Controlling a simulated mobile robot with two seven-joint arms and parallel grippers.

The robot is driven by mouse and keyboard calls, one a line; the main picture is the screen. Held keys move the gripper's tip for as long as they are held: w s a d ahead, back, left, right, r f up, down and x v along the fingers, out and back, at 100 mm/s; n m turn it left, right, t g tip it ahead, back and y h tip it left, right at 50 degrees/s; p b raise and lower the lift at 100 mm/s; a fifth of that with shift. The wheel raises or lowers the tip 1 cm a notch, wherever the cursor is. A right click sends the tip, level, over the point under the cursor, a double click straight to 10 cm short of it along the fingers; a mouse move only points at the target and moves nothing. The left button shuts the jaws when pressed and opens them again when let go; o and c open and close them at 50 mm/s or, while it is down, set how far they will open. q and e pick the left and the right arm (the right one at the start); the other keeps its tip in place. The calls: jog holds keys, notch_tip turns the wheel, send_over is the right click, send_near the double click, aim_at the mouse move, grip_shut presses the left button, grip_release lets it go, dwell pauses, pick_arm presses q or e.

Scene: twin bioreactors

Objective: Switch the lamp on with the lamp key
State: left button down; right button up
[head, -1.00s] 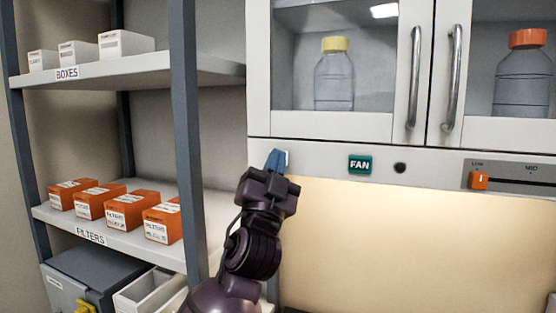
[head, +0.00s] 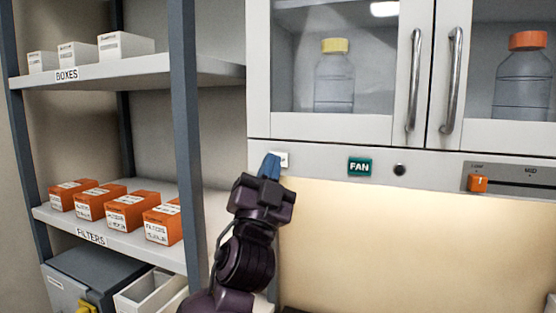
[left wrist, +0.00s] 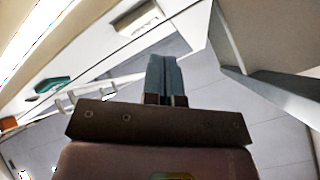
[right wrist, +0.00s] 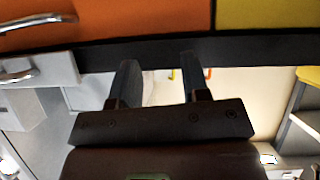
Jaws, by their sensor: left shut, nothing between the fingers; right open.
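The lamp key (head: 284,159) is a small white key on the pale strip under the wall cabinet, left of the green FAN label. Its left part is partly covered by my left gripper (head: 269,167), whose blue fingers are shut and empty. The fingertips look just in front of the key; I cannot tell if they touch it. In the left wrist view, the shut fingers (left wrist: 165,75) point up the picture, and a framed rectangular plate (left wrist: 135,19), apparently the key, lies beyond their tips. My right gripper (right wrist: 158,85) is open and empty.
The FAN label (head: 360,166), a dark round knob (head: 399,169) and an orange slider (head: 478,183) are along the same strip. A grey shelf post (head: 186,130) stands close left of my left arm. The wall (head: 400,240) below the strip glows warm.

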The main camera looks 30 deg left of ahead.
pick_arm(q)
jog(key=s+p, duration=0.1)
jog(key=s, duration=0.4)
jog(key=shift+d, duration=0.1)
pick_arm(e)
jog(key=shift+r, duration=0.6)
jog(key=shift+r, duration=0.1)
